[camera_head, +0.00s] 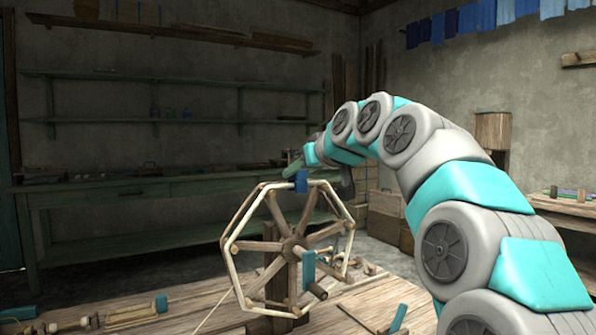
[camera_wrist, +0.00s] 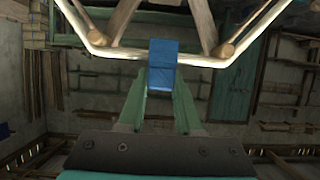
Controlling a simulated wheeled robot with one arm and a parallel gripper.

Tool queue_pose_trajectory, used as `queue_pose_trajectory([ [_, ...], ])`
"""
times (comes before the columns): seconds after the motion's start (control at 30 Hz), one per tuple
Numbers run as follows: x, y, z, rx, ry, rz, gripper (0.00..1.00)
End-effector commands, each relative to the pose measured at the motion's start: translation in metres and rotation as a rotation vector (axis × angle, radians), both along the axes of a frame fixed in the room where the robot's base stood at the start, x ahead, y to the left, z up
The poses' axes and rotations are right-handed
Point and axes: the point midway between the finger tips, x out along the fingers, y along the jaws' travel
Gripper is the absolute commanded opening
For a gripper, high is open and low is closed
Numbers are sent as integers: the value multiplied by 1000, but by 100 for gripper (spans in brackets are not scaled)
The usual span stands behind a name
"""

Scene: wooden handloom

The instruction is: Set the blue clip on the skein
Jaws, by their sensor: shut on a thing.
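The skein (camera_head: 232,262) is cream yarn wound around the rim of a six-sided wooden reel (camera_head: 293,248) on the table. The blue clip (camera_head: 301,181) is at the top strand of the skein. In the wrist view the blue clip (camera_wrist: 162,66) overlaps the middle of the strand (camera_wrist: 207,62); I cannot tell whether the yarn lies inside it. My gripper (camera_head: 294,170) comes in from above and behind the reel, partly hidden by my arm. In the wrist view its two green fingers (camera_wrist: 162,92) are shut on the clip's near end.
The wooden table (camera_head: 365,300) holds another teal block (camera_head: 398,318) and wooden tools (camera_head: 130,314) at left. A green workbench (camera_head: 130,192) stands behind. My arm fills the right side.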

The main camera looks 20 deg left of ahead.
Motion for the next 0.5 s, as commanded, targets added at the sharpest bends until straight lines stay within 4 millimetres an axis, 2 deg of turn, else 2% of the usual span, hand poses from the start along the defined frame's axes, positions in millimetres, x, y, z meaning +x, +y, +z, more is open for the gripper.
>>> queue_pose_trajectory([
  [0.23,0,0,-1,0,0,0,0],
  [0.27,0,0,-1,0,0,0,36],
  [0.5,0,0,-1,0,0,0,63],
])
